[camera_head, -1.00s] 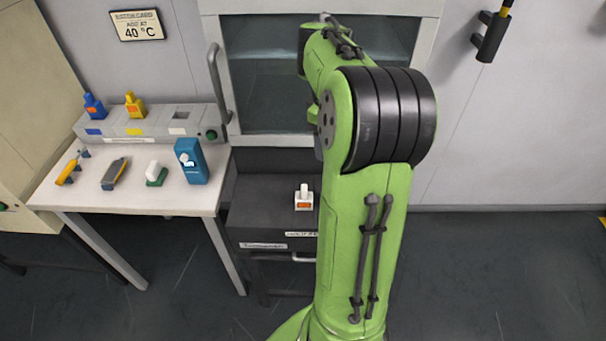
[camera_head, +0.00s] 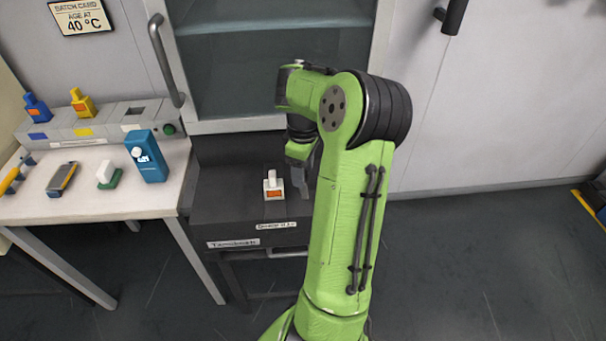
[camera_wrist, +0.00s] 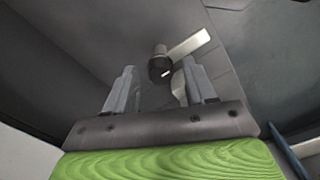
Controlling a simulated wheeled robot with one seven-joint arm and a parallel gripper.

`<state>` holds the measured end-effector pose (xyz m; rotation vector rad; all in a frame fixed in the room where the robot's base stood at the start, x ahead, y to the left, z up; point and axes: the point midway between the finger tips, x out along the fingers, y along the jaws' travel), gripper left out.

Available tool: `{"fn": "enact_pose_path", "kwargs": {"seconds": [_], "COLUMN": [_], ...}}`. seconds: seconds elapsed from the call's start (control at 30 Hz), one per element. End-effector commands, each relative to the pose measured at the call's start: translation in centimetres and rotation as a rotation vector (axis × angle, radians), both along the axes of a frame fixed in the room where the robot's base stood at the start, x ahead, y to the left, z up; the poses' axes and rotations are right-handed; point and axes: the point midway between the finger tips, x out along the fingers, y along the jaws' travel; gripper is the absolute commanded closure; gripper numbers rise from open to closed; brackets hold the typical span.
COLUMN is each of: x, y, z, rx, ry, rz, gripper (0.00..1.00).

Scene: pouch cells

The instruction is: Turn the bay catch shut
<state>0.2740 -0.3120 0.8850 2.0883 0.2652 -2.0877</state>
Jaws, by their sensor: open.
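In the wrist view a dark round knob with a pale flat lever (camera_wrist: 189,45) stands ahead of my fingers; it looks like the bay catch. The lever points up and to the right. My gripper (camera_wrist: 158,67) is open, with one finger on either side of the knob in the picture; I cannot tell whether they touch it. In the head view my gripper (camera_head: 301,182) hangs over the dark cabinet (camera_head: 225,205), just right of a white piece with an orange label (camera_head: 273,190). I cannot make out the catch in the head view.
A white table (camera_head: 95,205) on the left holds a blue box (camera_head: 147,158), small tools and a grey rack (camera_head: 105,125) with blue and yellow bottles. A glass-fronted chamber (camera_head: 265,75) with a long handle (camera_head: 165,60) stands behind.

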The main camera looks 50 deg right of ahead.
Motion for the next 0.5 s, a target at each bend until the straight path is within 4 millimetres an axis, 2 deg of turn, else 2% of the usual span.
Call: {"fn": "enact_pose_path", "kwargs": {"seconds": [0.23, 0.5], "x": [-0.01, -0.02], "y": [-0.02, -0.01], "z": [-0.05, -0.03], "rx": [-0.001, -0.001], "ry": [0.0, 0.0], "rz": [-0.001, -0.001], "gripper": [0.45, 0.86]}}
